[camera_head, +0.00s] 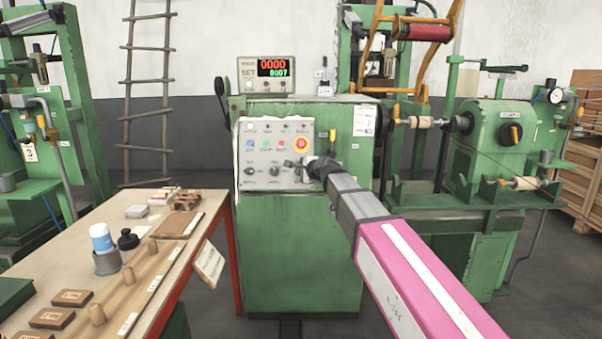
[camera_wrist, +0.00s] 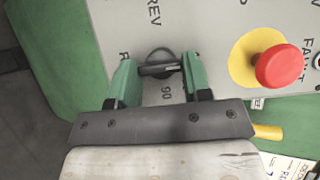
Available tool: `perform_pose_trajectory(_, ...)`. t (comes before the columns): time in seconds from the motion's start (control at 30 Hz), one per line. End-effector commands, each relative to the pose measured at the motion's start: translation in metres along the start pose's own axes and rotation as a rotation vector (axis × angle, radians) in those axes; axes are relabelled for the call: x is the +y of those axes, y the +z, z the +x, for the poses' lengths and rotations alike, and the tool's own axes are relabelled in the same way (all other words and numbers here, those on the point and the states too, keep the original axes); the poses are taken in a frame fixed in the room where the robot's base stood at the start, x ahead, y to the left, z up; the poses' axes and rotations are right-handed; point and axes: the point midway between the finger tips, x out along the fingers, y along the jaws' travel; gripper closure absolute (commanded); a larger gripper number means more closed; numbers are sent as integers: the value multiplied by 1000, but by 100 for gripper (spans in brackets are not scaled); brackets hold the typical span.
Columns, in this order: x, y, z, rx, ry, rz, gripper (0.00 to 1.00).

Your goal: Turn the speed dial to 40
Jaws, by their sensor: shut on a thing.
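My gripper (camera_wrist: 160,74) has two green fingers, shut on the grip bar of a dark round dial (camera_wrist: 159,58) on the grey control panel (camera_wrist: 205,25). The number 90 shows beside the dial in the wrist view; the rest of its scale is hidden or too small to read, so I cannot tell its setting. In the head view my gripper (camera_head: 296,165) covers this dial, below the red emergency stop (camera_head: 301,144). The emergency stop also shows in the wrist view (camera_wrist: 280,66), apart from my fingers.
Two other dark knobs (camera_head: 262,171) sit left of my gripper on the panel. A red and green display (camera_head: 273,67) stands on the green cabinet (camera_head: 302,250). A worktable (camera_head: 150,225) with wooden pieces is at the left. A winding machine (camera_head: 490,140) stands at the right.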

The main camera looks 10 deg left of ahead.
Motion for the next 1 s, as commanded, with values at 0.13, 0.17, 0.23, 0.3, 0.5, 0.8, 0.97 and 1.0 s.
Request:
perform_pose_trajectory(0.13,1,1,0,-2,7,-9,79)
perform_pose_trajectory(0.17,1,1,0,-2,7,-9,79)
perform_pose_trajectory(0.23,1,1,0,-2,7,-9,79)
perform_pose_trajectory(0.3,1,1,0,-2,7,-9,79)
perform_pose_trajectory(0.5,1,1,0,-1,6,-8,30)
perform_pose_trajectory(0.8,0,0,-1,-1,4,-6,30)
perform_pose_trajectory(0.97,1,0,-11,0,3,-6,30)
perform_pose_trajectory(1.0,1,1,-16,0,3,-6,30)
